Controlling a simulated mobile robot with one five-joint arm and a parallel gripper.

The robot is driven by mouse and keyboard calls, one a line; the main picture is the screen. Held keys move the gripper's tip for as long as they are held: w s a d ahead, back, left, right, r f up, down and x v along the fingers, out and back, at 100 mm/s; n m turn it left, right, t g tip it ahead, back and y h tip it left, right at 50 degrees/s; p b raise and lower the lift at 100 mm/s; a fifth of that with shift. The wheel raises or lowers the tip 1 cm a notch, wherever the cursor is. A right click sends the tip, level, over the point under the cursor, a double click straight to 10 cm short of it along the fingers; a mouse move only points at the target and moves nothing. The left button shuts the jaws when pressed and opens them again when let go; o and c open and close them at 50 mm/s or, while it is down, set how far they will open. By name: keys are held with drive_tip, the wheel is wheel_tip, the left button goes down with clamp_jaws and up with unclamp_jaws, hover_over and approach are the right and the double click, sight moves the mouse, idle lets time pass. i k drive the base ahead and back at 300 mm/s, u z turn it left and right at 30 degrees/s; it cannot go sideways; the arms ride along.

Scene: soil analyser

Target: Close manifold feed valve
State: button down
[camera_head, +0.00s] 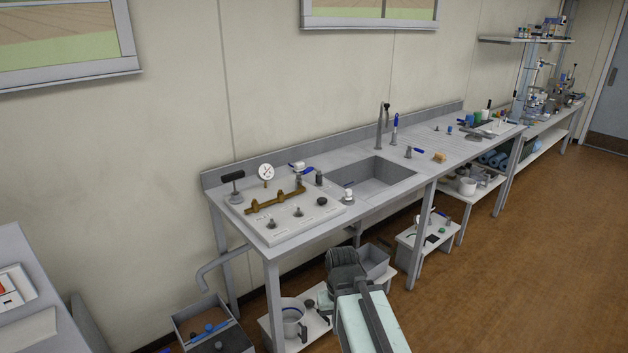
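A brass manifold (275,200) sits on a white panel (300,230) at the left end of the grey bench. A round white gauge (265,172) stands behind it. A blue lever (307,169) shows near a white-topped fitting behind the manifold's right end. Small dark knobs stand on the panel in front of the manifold, one of them a black knob (322,201) at the right. I cannot tell which one is the feed valve or how it is set. My gripper (343,258) is low in front of the bench, apart from the panel. Its fingers are too unclear to read.
A sink (375,178) with a tall tap (382,125) is right of the panel. A black-handled plunger-like thing (233,181) stands at the panel's left. Below are a lower shelf with a metal pot (293,315) and a floor bin (210,325). Brown floor lies open at right.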

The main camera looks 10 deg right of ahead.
sight(307, 171)
drive_tip(key=z, duration=0.75)
drive_tip(key=i, duration=0.95)
drive_tip(key=u, duration=0.9)
